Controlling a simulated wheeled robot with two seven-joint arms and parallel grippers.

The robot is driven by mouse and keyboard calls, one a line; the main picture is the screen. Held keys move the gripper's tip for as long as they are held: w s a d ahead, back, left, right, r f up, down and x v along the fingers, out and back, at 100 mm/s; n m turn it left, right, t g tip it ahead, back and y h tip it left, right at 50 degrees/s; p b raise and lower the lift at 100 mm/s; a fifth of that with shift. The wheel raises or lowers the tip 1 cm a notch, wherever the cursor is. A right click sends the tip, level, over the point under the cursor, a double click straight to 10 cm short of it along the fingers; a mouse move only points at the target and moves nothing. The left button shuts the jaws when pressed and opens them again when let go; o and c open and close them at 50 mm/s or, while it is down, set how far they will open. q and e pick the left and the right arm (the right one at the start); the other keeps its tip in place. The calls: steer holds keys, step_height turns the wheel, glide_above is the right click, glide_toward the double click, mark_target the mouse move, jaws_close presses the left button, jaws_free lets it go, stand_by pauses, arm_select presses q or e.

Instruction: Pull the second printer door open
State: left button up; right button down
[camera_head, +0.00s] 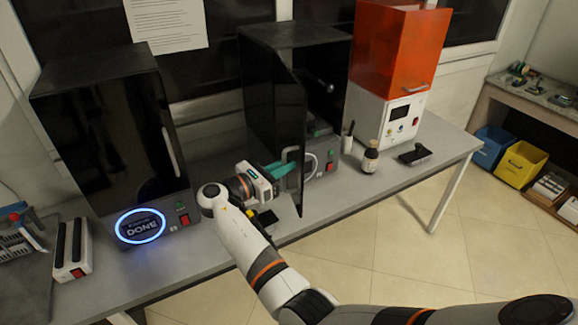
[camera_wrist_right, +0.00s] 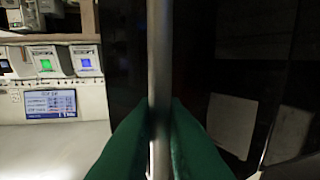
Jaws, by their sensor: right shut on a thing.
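The second printer (camera_head: 295,40) is the black box in the middle of the bench. Its dark glossy door (camera_head: 276,110) stands swung outward, with the printer's inside showing to the right of it. My right gripper (camera_head: 287,168) has green fingers and is at the door's vertical handle (camera_head: 292,160). In the right wrist view the green fingers (camera_wrist_right: 160,140) are shut on the grey handle bar (camera_wrist_right: 159,60), one on each side. My left gripper is not in view.
The first printer (camera_head: 110,130) stands left with its door shut and a lit "DONE" ring. An orange-topped machine (camera_head: 400,50), a brown bottle (camera_head: 370,157) and a dark small device (camera_head: 415,155) are right on the bench. Open floor lies in front.

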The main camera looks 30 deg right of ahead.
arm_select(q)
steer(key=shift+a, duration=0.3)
arm_select(e)
steer(key=shift+w+a, duration=0.3)
steer(key=shift+a, duration=0.45)
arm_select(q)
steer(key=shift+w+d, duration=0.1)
arm_select(e)
steer(key=c, duration=1.8)
jaws_free()
steer(key=shift+w+d, duration=0.1)
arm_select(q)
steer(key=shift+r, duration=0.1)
